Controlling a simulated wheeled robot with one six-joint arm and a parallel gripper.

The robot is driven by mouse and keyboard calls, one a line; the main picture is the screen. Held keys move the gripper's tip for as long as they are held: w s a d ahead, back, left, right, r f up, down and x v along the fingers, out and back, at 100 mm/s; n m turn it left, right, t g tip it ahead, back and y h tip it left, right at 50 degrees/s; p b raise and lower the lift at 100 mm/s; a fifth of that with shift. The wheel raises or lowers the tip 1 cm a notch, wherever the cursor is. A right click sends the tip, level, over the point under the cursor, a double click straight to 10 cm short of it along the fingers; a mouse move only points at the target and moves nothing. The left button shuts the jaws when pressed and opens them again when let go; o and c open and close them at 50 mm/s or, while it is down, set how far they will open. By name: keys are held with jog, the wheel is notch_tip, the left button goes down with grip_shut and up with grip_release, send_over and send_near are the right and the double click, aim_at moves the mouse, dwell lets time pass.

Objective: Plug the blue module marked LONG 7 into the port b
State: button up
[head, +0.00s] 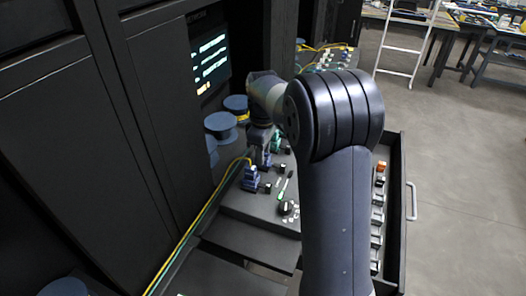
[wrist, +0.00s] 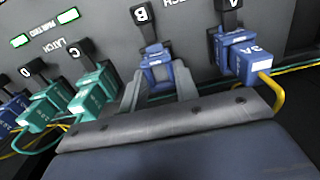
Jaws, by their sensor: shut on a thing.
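In the wrist view my gripper (wrist: 158,88) is shut on a small blue module (wrist: 155,72). One finger lies on each side of it. The module is in line with the port marked B (wrist: 141,13), below its black latch lever (wrist: 147,31). I cannot tell whether it is fully seated, and its marking is not readable. In the head view my gripper (head: 260,150) is low over the grey panel (head: 250,208), mostly hidden by my own arm.
A blue module with a yellow cable (wrist: 243,57) stands at port A, close to the gripper. Green modules (wrist: 92,92) stand on the other side at C. An open drawer (head: 402,225) with a row of modules is at right. Blue spools (head: 220,125) stand behind.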

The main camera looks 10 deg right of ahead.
jog(key=o, duration=0.9)
notch_tip(320, 180, up, 11)
